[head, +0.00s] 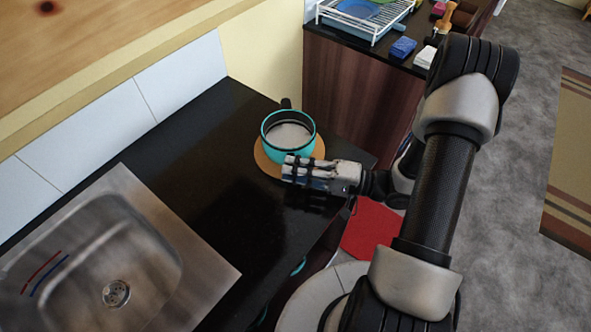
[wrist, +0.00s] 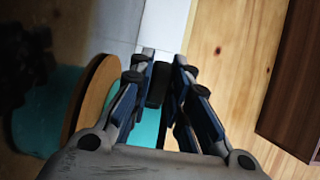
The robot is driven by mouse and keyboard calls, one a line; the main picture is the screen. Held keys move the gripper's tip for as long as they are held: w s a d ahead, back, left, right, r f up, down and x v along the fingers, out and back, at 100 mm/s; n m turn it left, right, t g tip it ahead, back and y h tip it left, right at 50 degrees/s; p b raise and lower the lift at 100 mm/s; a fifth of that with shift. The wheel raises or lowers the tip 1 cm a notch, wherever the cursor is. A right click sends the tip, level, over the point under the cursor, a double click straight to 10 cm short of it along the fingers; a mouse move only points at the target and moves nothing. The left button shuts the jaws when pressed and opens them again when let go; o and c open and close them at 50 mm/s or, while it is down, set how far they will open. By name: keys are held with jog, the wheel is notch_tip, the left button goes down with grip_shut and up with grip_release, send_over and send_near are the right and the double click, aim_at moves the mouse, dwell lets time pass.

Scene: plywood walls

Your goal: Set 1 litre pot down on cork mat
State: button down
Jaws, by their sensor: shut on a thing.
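The teal pot (head: 272,146) with a black rim stands upright over the round cork mat (head: 262,161) on the dark counter. A pale grey-white surface shows inside it, and one black handle points to the far side. My gripper (head: 288,169) is at the pot's near side. In the wrist view my gripper (wrist: 160,78) is shut on the pot's black near handle (wrist: 158,88), with teal pot wall (wrist: 145,128) between the fingers. The cork mat (wrist: 97,96) shows edge-on beside the left finger. The finger covers the pot's base, so I cannot tell whether it touches the mat.
A steel sink (head: 135,250) is set in the counter (head: 195,160) at the lower left, with bare counter between it and the mat. A white dish rack (head: 365,22) and sponges stand on a farther counter. A red cloth-like thing (head: 370,228) is below my wrist.

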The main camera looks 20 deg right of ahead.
jog(key=c, duration=1.9)
grip_release()
jog(key=shift+f, duration=0.1)
jog(key=shift+c, duration=0.2)
jog(key=o, duration=0.4)
